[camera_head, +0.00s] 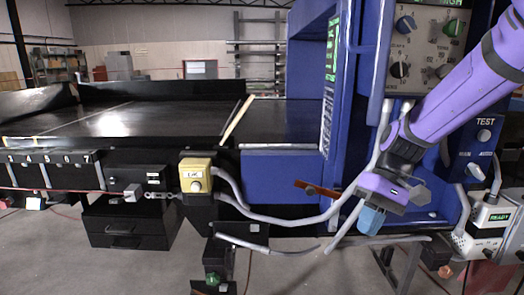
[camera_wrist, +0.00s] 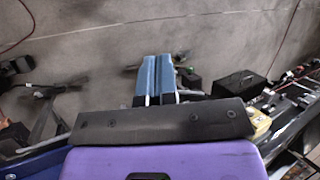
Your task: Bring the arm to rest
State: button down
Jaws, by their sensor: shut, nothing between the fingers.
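My gripper (camera_head: 371,219) hangs at the end of my purple arm in the head view, in front of the blue detector housing (camera_head: 285,172) at its lower right. It points down. In the wrist view its two blue fingers (camera_wrist: 158,76) lie side by side, closed, with nothing between them. They are over the grey floor, apart from any object that I can make out. Part of the control panel (camera_head: 428,45) is hidden behind my arm.
A black conveyor (camera_head: 110,120) runs to the left. A yellow button box (camera_head: 196,177) and grey cables (camera_head: 270,217) hang in front. An orange-brown lever (camera_head: 318,190) is left of my gripper. A white box reading READY (camera_head: 489,222) stands right. Floor at lower left is open.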

jog(key=s+d+r+m+t+h, duration=0.1)
jog(key=s+d+r+t+h, duration=0.1)
jog(key=s+d+r+t, duration=0.2)
jog(key=s+d+r+m+t+h, duration=0.1)
jog(key=s+d+r+t+h, duration=0.2)
jog(key=s+d+r+t, duration=0.2)
jog(key=s+r, duration=0.3)
jog(key=s, duration=0.3)
jog(key=shift+r, duration=0.3)
